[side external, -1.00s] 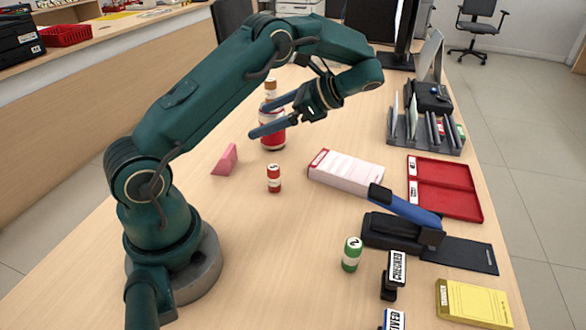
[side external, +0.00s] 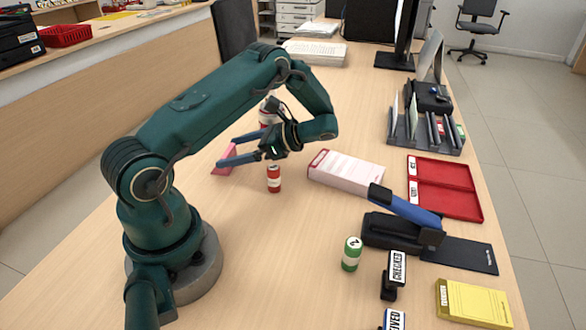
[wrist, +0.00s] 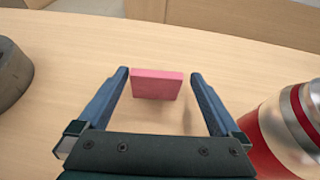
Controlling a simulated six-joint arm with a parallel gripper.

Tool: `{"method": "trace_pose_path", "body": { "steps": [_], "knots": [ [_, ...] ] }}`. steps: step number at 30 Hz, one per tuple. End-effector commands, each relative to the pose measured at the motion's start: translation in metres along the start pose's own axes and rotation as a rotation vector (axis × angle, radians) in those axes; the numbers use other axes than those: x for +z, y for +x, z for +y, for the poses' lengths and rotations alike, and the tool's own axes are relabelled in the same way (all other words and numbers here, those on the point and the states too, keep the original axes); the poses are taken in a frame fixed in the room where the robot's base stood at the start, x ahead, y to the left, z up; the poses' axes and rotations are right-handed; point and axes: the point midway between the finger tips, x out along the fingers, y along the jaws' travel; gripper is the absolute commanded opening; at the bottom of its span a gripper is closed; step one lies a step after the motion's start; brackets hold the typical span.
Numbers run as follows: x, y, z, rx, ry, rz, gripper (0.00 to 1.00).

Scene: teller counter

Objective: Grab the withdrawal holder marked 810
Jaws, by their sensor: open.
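A small pink block (side external: 228,154) stands on the counter left of the red roll; it also shows in the wrist view (wrist: 157,88). I cannot read any number on it, and 810 is not legible anywhere. My gripper (side external: 221,151) is open and points left, with its fingers around the pink block in the side view, hiding part of it. In the wrist view, my gripper (wrist: 159,74) has the block between its fingertips, with gaps on both sides. No contact is visible.
A red and white bottle (wrist: 275,140) stands close right in the wrist view. A small red roll (side external: 274,179) is below my gripper in the side view. A pink-white pad (side external: 346,171), stapler (side external: 402,230) and red trays (side external: 443,189) lie to the right.

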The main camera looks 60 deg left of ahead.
Motion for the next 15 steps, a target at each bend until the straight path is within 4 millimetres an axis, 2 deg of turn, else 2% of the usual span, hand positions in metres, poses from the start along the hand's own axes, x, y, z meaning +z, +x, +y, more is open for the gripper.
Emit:
{"method": "trace_pose_path", "body": {
  "steps": [5,12,15],
  "knots": [
    [0.001,0.012,0.002,0.003,0.000,0.000,1.00],
    [0.001,0.045,0.005,0.004,0.000,0.000,1.00],
    [0.001,0.053,0.005,0.002,0.000,0.003,1.00]
  ]
}}
